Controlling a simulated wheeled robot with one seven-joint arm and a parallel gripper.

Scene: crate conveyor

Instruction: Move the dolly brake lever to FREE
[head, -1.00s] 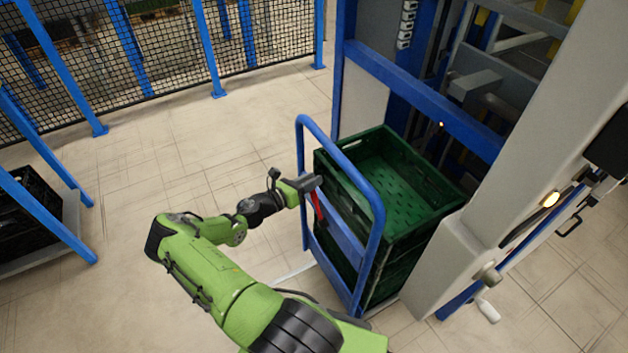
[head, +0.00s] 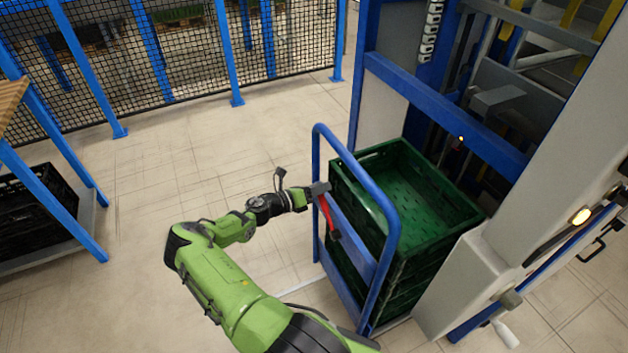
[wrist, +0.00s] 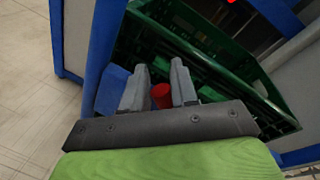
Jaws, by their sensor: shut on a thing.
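The red brake lever (head: 328,214) is on the blue dolly frame (head: 392,240), tilted, with its upper end at my gripper and its lower end at a dark pivot on the blue crossbar. My gripper (head: 318,189) is at the lever's top end. In the wrist view the red lever end (wrist: 161,96) sits between the two grey fingers of my gripper (wrist: 160,88), which are shut on it. No FREE marking can be made out.
Green crates (head: 440,236) are stacked on the dolly, right behind the handle. A grey and blue machine frame (head: 430,103) stands close on the right. Black crates (head: 30,215) sit on a blue rack at the left. The floor left of the dolly is clear.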

